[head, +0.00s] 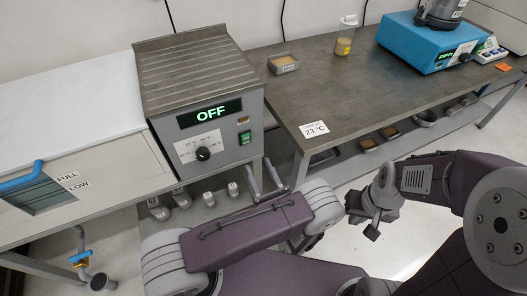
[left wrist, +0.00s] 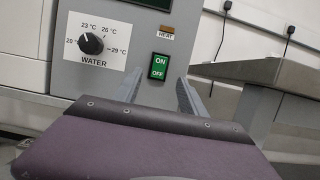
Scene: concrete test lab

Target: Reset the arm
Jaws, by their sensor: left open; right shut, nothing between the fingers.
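My left arm reaches in from the bottom of the head view, and its gripper (head: 266,178) is open and empty. It is in front of the lower right edge of the grey control box (head: 182,122). In the left wrist view the two fingers (left wrist: 158,90) stand apart below the green ON/OFF switch (left wrist: 159,67). I cannot tell whether they touch the box. My right arm is folded at the right of the head view. Its gripper (head: 371,230) is shut and empty, over the floor in front of the bench.
The box's display (head: 209,113) reads OFF, above a temperature dial (head: 203,153). A metal bench (head: 340,90) stands at the right, with a small tray (head: 283,64), a jar (head: 344,42) and a blue device (head: 428,42). A tank (head: 75,110) with a blue handle is at the left.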

